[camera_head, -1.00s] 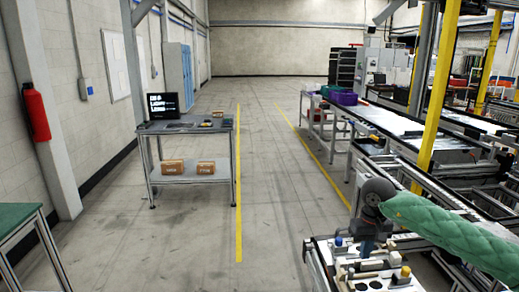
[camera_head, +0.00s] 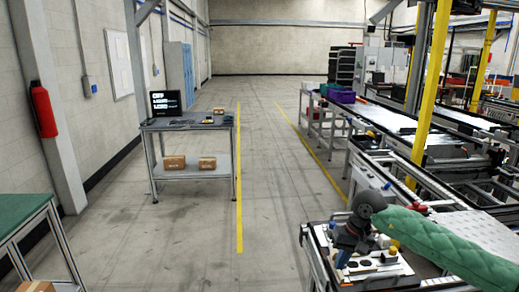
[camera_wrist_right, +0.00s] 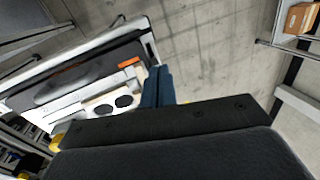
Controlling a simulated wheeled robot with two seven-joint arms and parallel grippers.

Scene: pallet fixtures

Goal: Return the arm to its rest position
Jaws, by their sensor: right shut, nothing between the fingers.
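My right arm, in a green padded sleeve, comes in from the right in the head view. Its right gripper (camera_head: 343,259) points down over the left part of a white pallet fixture (camera_head: 398,268) and hides some of it. In the right wrist view the blue fingers (camera_wrist_right: 158,84) are together with nothing between them. They show beside the edge of the fixture (camera_wrist_right: 88,134), with floor beyond. Whether they touch it cannot be told. My left gripper is in neither view.
The fixture sits on a metal-framed station (camera_head: 310,250) by the conveyor line (camera_head: 455,165) and a yellow post (camera_head: 425,95). A green-topped table (camera_head: 22,222) is at left. The middle floor is clear.

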